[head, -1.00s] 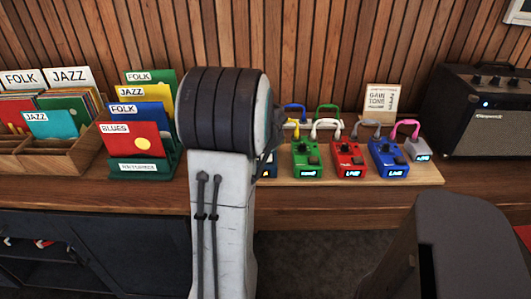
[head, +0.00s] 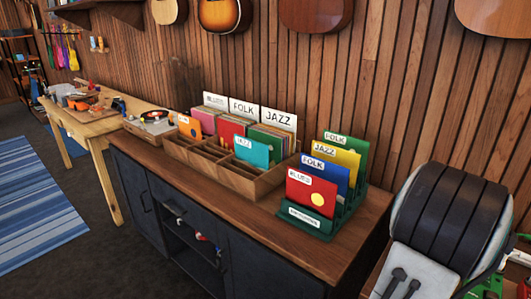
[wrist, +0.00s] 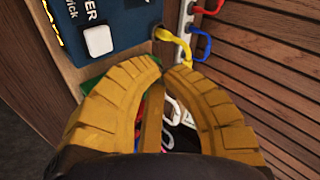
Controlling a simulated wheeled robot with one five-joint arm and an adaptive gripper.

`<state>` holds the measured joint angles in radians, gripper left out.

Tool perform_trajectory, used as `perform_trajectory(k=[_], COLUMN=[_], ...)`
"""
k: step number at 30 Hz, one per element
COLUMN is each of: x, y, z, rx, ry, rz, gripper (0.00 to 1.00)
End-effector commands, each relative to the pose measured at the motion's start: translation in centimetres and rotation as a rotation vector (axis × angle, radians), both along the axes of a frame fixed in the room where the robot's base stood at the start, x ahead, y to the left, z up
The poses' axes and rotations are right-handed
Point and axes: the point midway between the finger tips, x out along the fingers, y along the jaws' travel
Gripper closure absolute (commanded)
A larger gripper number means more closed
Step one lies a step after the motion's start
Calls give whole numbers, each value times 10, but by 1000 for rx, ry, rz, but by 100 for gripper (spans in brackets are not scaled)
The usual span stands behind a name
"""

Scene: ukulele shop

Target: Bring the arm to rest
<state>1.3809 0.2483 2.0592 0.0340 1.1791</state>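My arm shows at the lower right of the head view, a dark ribbed joint on a pale link; my gripper is not visible there. In the wrist view my gripper (wrist: 167,66) has two curved yellow fingers whose tips come together, with nothing clearly held between them. A yellow patch cable (wrist: 178,42) loops just beyond the fingertips; whether they touch it I cannot tell. Red (wrist: 212,8) and blue (wrist: 202,46) cables lie beyond it. White cable loops (wrist: 172,108) and other coloured parts show through the gap between the fingers.
A navy pedal (wrist: 98,30) is close at the upper left of the wrist view, near the slatted wall (wrist: 270,70). In the head view, a counter (head: 150,165) bears a wooden record crate (head: 215,165) and a green record rack (head: 305,222). Open floor (head: 85,205) lies left.

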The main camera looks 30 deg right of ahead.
Motion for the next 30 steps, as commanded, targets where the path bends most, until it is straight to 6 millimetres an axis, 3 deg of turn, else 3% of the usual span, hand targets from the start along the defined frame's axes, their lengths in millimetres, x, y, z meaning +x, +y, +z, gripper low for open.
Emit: perform_trajectory(k=[8,14,17,23,26,30], x=[0,-3,-8,-22,-29,-27], y=[0,18,43,115,151,201], z=[0,-17,-37,-79,-84,-77], rx=[-6,62,166,404,491,568], ry=[30,223,349,501,538,579], rz=[30,224,384,694,827,1015], gripper=[100,100,100,100,100,100])
